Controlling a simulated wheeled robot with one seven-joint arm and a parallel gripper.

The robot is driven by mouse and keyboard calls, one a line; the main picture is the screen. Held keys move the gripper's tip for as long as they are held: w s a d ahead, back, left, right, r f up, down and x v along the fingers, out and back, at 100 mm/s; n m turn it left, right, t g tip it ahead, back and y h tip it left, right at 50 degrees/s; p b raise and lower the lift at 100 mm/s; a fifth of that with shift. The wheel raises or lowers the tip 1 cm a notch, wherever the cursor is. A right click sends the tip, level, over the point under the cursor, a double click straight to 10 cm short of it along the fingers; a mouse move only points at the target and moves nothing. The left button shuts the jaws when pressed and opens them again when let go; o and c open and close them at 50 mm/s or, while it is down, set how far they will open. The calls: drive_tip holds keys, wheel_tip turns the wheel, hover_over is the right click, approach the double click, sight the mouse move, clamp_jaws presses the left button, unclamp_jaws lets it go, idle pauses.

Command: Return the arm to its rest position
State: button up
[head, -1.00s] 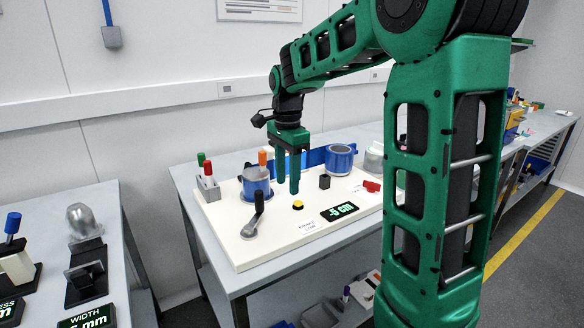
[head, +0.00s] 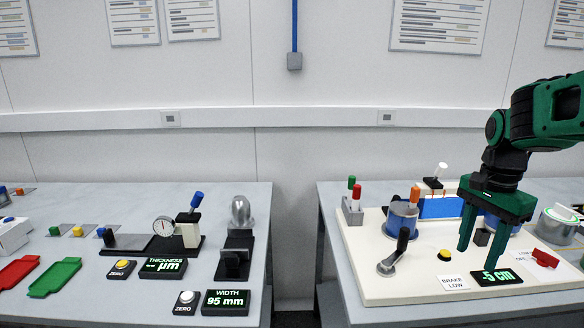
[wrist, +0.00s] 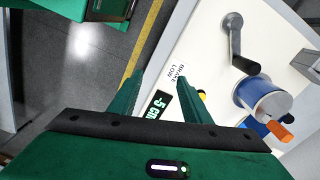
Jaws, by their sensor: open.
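My green arm reaches in from the right in the head view. My gripper (head: 483,250) points down above the cream board (head: 375,285) on the right bench. Its two fingers are apart with nothing between them. In the wrist view my gripper (wrist: 160,95) is also open and empty. Behind the fingertips are the black "-5 cm" display (head: 497,277) and the "BRAKE LOW" label (head: 455,283). The fingers look clear of the board, but the exact height is hard to tell.
On the board are a crank handle (head: 397,252), a blue cylinder (head: 402,221) with an orange handle, a yellow button (head: 445,255) and a red piece (head: 545,258). A gap separates this bench from the left bench (head: 100,310), which bears gauges and displays.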

drive_tip(key=s+f+n, duration=0.3)
drive_tip(key=s+n, duration=0.1)
drive_tip(key=s, duration=0.6)
drive_tip(key=s+f+n, duration=0.3)
drive_tip(key=s+n, duration=0.1)
drive_tip(key=s, duration=0.6)
drive_tip(key=shift+d+f, duration=0.2)
drive_tip(key=shift+d, duration=0.1)
drive_tip(key=shift+s, duration=0.1)
